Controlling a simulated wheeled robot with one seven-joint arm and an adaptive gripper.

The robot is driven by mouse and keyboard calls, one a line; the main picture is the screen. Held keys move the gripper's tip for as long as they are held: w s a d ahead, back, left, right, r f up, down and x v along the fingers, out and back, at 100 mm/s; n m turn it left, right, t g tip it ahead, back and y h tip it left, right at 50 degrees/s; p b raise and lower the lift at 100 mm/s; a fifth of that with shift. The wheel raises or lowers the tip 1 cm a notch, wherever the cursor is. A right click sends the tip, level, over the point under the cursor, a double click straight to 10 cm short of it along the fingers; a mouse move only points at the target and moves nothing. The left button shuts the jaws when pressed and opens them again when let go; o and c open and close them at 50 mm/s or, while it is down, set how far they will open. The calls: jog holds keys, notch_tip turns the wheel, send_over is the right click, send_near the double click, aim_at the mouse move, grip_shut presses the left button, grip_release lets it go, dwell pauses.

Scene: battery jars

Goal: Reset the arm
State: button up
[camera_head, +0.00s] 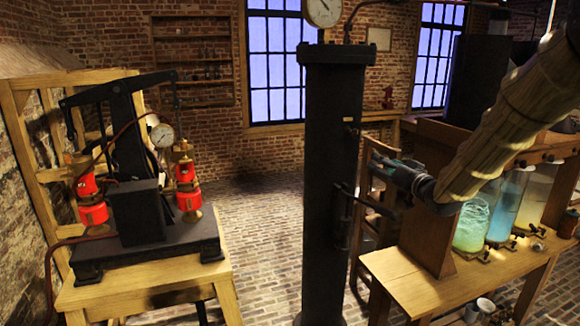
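My arm comes in from the upper right, with a pale wood-like surface, and reaches down to the left. My gripper (392,172) is at its end, in the air to the left of the battery jars and near the dark column. The gripper is small here and its fingertips are not clear, so I cannot tell whether it is open or shut. I see nothing clearly held in it. A greenish glass jar (472,224), a blue jar (506,206) and a yellowish jar (536,198) stand in a row on the right, partly behind the arm.
The jars stand at a wooden bench (420,285). A dark upright column (332,190) with a gauge (323,11) fills the middle. On the left, a wooden table (150,285) carries a black apparatus (138,212) with red cylinders. Brick floor shows between them.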

jog(key=s+a+f+g+h+b, duration=0.15)
jog(key=s+f, duration=0.45)
jog(key=f, duration=0.8)
jog(key=s+a+f+m+g+h+b, duration=0.1)
jog(key=s+f+g, duration=0.3)
jog(key=f, duration=1)
jog(key=s+a+f+g+h+b, duration=0.15)
jog(key=s+f, duration=0.55)
jog(key=f, duration=0.7)
jog(key=s+f+g+b, duration=0.2)
jog(key=s+f+g, duration=0.1)
jog(key=s+f, duration=1.1)
jog(key=s+f+g+b, duration=0.1)
jog(key=s+f, duration=0.3)
jog(key=s, duration=0.6)
jog(key=s+a+f+g+h+b, duration=0.1)
jog(key=s+f+g, duration=0.2)
jog(key=s, duration=0.8)
jog(key=s+f+g+h+b, duration=0.1)
jog(key=s+f+g, duration=0.2)
jog(key=s, duration=0.8)
notch_tip(320, 180, down, 3)
jog(key=shift+s+a+r+n, duration=0.1)
jog(key=shift+s+a+n, duration=0.1)
jog(key=shift+s+n, duration=0.1)
